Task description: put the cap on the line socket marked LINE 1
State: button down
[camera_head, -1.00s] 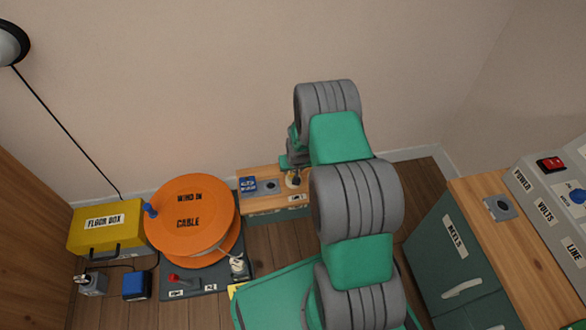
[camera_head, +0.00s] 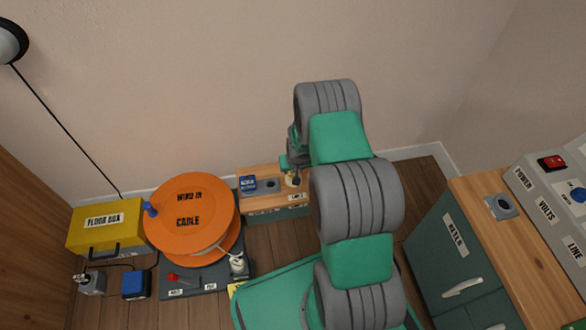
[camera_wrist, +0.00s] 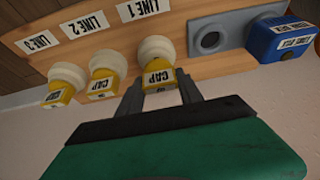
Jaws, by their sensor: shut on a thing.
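In the wrist view, my gripper (camera_wrist: 161,92) is shut on a yellow cap (camera_wrist: 159,75) labelled CAP. The cap sits against the round white socket (camera_wrist: 156,48) beside the LINE 1 label (camera_wrist: 136,9). They appear to touch and line up, but how far the cap is seated I cannot tell. In the head view my arm hides most of the gripper and the other sockets; the LINE 1 label (camera_head: 296,197) shows on the wooden top.
A grey plate with a round hole (camera_wrist: 210,40) and a blue labelled block (camera_wrist: 283,40) lie beside LINE 1. In the head view, an orange cable reel (camera_head: 190,212) and a yellow floor box (camera_head: 104,228) stand left. A green cabinet (camera_head: 440,250) stands right.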

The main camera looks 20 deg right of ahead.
jog(key=shift+f+b, duration=0.45)
jog(key=shift+f, duration=0.15)
jog(key=c, duration=0.7)
grip_release()
jog(key=shift+c, duration=0.3)
jog(key=shift+c, duration=1.3)
notch_tip(320, 180, up, 8)
jog(key=p, duration=0.5)
jog(key=shift+f+p, duration=0.15)
jog(key=shift+p, duration=0.2)
